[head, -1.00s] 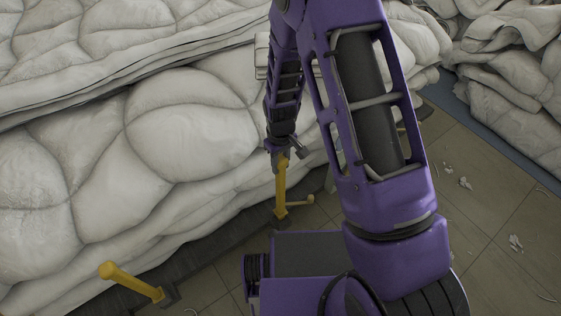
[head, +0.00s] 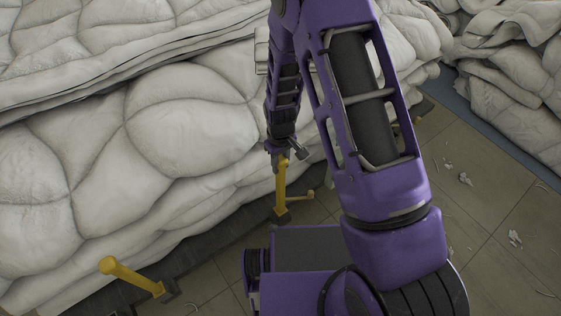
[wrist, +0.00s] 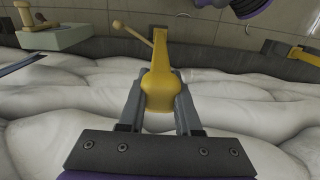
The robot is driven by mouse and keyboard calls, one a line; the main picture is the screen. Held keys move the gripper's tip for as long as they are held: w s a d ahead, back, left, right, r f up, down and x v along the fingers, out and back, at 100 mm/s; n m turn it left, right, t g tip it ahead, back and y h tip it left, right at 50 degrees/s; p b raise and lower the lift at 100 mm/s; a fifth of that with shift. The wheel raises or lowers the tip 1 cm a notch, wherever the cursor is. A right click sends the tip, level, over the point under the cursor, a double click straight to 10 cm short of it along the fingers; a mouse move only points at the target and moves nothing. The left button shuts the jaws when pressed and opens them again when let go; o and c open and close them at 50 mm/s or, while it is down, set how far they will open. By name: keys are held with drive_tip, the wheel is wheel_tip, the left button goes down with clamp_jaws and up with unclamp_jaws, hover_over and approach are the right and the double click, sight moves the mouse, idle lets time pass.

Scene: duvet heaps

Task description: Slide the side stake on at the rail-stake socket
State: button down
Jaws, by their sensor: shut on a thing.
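The yellow side stake (head: 281,188) stands nearly upright beside the white duvet heap in the head view. My gripper (head: 281,160) is shut on its upper end. In the wrist view, the stake (wrist: 160,88) lies between the two grey fingers (wrist: 160,100), its shaft running away from me. The stake's foot is at a small dark socket (head: 282,216) on the dark rail by the floor. I cannot tell how deep it sits there. A tan, ball-ended lever (head: 305,196) sticks out beside the foot; it also shows in the wrist view (wrist: 132,32).
Another yellow stake (head: 130,278) leans from the rail at lower left. White duvets (head: 190,125) bulge close to the gripper. More duvets (head: 510,95) lie at upper right. The tiled floor (head: 490,210) at right is mostly clear, with small white scraps.

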drive_tip(key=shift+f, duration=0.45)
drive_tip(key=c, duration=0.5)
unclamp_jaws()
wheel_tip(320, 180, up, 17)
drive_tip(key=p, duration=0.3)
drive_tip(key=shift+r, duration=0.2)
